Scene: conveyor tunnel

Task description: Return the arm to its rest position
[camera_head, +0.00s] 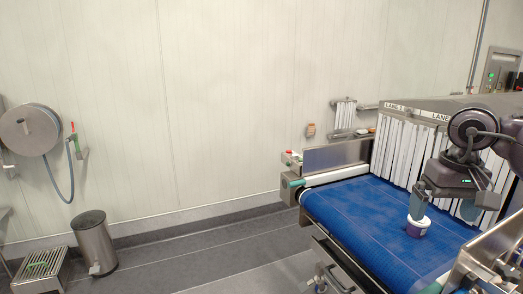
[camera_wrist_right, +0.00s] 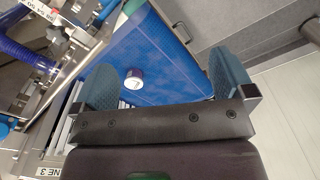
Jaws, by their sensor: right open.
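My right gripper (camera_head: 443,208) comes in from the right over the blue conveyor belt (camera_head: 352,213). Its jaws are apart, and in the right wrist view (camera_wrist_right: 162,62) nothing sits between the two blue-grey fingers. A small white-topped tub with a purple side (camera_head: 417,229) stands upright on the belt; in the head view one finger overlaps it. In the right wrist view the tub (camera_wrist_right: 134,78) looks small and stands on the belt beyond the fingers, apart from them. My left gripper is not in view.
White strip curtains (camera_head: 398,152) hang at the tunnel mouth under a metal frame with lane labels. A steel side guard (camera_head: 336,156) edges the belt's far side. A steel bin (camera_head: 94,242) and a hose reel (camera_head: 30,130) are far left.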

